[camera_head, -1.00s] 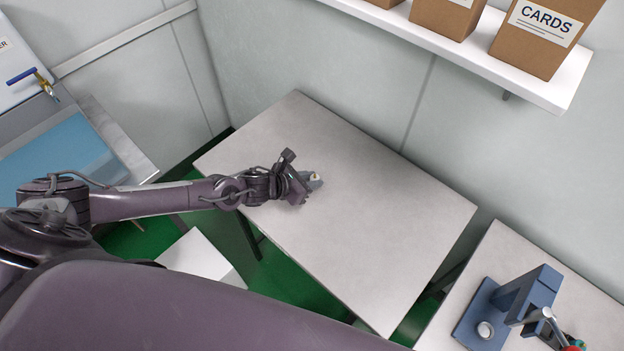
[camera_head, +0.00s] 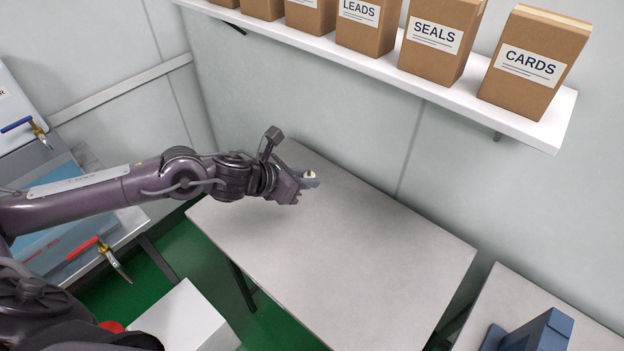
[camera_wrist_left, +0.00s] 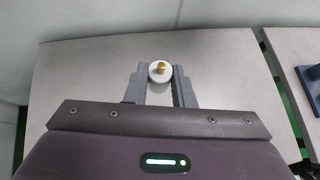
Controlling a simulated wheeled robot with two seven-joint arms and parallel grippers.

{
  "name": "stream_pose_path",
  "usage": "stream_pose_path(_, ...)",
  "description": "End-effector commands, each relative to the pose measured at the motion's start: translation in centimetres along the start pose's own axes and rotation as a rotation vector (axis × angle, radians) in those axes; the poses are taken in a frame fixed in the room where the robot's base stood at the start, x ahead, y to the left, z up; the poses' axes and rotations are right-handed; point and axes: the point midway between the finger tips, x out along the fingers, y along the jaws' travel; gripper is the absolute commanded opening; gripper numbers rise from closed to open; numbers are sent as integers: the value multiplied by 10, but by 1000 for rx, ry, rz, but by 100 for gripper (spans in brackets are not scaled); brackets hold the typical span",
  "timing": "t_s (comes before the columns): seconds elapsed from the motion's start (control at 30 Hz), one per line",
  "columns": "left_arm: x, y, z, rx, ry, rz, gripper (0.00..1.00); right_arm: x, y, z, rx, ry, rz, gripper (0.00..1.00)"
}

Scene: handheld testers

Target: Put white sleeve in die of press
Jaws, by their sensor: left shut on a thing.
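My left gripper (camera_head: 308,179) is above the grey table, shut on a small white sleeve (camera_head: 311,175). In the left wrist view the white sleeve (camera_wrist_left: 160,72) sits between the two grey fingers, with a brass-coloured tip on its top. The blue press (camera_head: 541,332) stands on a second table at the lower right, mostly cut off by the picture's bottom edge; its die is out of view. A blue edge of the press (camera_wrist_left: 309,88) also shows at the right in the left wrist view. My right gripper is not in view.
The grey table (camera_head: 350,255) is bare. A white shelf (camera_head: 400,70) above holds several cardboard boxes, including SEALS (camera_head: 440,38) and CARDS (camera_head: 530,65). A gap separates the grey table from the press table (camera_head: 505,290).

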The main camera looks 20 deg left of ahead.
Motion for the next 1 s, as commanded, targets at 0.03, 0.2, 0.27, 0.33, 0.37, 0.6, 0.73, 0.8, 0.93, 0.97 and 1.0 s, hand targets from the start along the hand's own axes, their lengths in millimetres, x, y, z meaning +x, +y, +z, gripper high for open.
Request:
stream_pose_path(0.03, -2, 0, 2, 1, 0, 0, 0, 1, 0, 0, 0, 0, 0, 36)
stream_pose_path(0.2, -4, -2, 6, -4, 1, 3, 0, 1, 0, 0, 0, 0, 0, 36)
stream_pose_path(0.27, -4, -5, 6, -12, 4, 12, 0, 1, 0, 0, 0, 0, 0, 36)
stream_pose_path(0.33, -4, -12, 7, -31, 9, 33, 0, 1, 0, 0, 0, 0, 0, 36)
stream_pose_path(0.37, -5, -15, 8, -42, 11, 46, 0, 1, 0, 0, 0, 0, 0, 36)
stream_pose_path(0.6, -21, -37, 13, -164, 22, 217, 0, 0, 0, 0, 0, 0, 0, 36)
stream_pose_path(0.73, -37, -40, 15, -231, 15, 318, 0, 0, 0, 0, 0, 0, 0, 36)
stream_pose_path(0.8, -45, -40, 16, -260, 10, 364, 0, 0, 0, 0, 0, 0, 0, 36)
stream_pose_path(0.93, -56, -38, 16, -296, 4, 424, 0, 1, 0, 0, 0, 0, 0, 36)
stream_pose_path(0.97, -58, -37, 16, -302, 3, 433, 0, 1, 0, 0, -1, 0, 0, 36)
stream_pose_path(1.0, -60, -37, 16, -307, 2, 441, 0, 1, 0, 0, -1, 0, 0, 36)
